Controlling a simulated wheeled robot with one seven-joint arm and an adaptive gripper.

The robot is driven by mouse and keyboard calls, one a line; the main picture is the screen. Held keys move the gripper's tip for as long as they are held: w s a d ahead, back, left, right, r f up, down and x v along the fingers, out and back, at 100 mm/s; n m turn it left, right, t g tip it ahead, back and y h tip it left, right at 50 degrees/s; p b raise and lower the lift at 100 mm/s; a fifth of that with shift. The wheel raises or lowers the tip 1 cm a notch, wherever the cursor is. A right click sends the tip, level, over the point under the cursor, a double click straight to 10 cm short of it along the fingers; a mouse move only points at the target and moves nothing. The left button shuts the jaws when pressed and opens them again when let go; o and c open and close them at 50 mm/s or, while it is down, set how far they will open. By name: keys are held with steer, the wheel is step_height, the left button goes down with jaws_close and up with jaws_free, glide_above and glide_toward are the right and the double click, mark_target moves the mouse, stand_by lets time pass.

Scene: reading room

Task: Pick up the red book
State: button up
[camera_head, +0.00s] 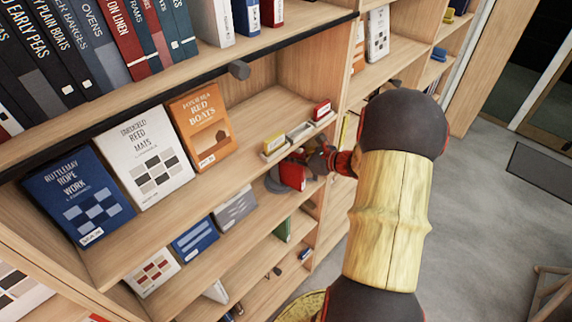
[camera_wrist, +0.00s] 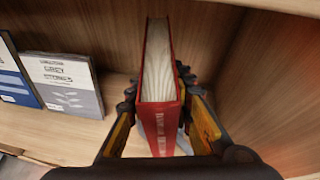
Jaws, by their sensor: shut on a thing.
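The red book (camera_wrist: 163,125) stands upright between my gripper's fingers in the wrist view, its red spine towards the camera and its pale page block showing on top. My gripper (camera_wrist: 158,105) is shut on it, one finger on each side. In the head view my gripper (camera_head: 308,165) is at the right end of a lower shelf, just below the small tray, with part of the red book (camera_head: 292,175) showing. The rest of the book is hidden by the gripper. I cannot tell whether the book touches the shelf.
A grey book (camera_wrist: 65,88) and a blue book (camera_wrist: 15,80) lean left of the gripper. A shelf board is close above, and a wooden side panel (camera_wrist: 265,85) is close on the right. A small tray (camera_head: 300,131) with little boxes sits on the shelf above.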

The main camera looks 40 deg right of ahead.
jaws_close()
steer(key=shift+r, duration=0.15)
stand_by(0.6)
steer(key=s+f+b+v, duration=0.1)
steer(key=f+b+v, duration=0.1)
steer(key=v, duration=1.6)
steer(key=shift+d+f+b, duration=0.2)
steer(key=shift+f+b, duration=0.15)
steer(key=shift+f, duration=0.3)
steer(key=shift+s, duration=0.15)
